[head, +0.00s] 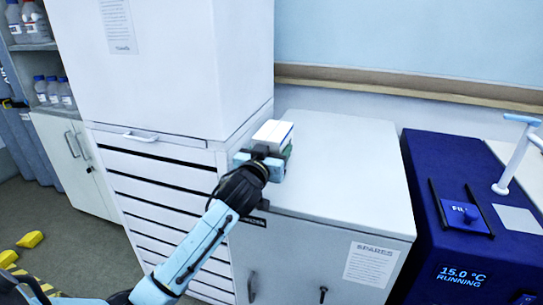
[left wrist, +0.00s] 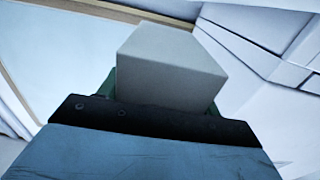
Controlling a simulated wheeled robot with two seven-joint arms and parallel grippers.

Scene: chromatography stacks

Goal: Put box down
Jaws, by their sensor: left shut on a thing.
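A small white box (head: 273,134) is held in my left gripper (head: 270,160), over the left part of the white cabinet top (head: 345,165) in the head view. In the left wrist view the box (left wrist: 170,65) shows as a plain grey-white block rising beyond the dark gripper edge (left wrist: 150,120). The gripper is shut on it, with green pads at its sides. I cannot tell whether the box touches the cabinet top. My right gripper is not in view.
A tall white drawer cabinet (head: 165,185) stands close on the left of the gripper. A dark blue machine (head: 470,250) with a white lever stands on the right. The middle and right of the cabinet top are clear. Yellow objects (head: 30,239) lie on the floor.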

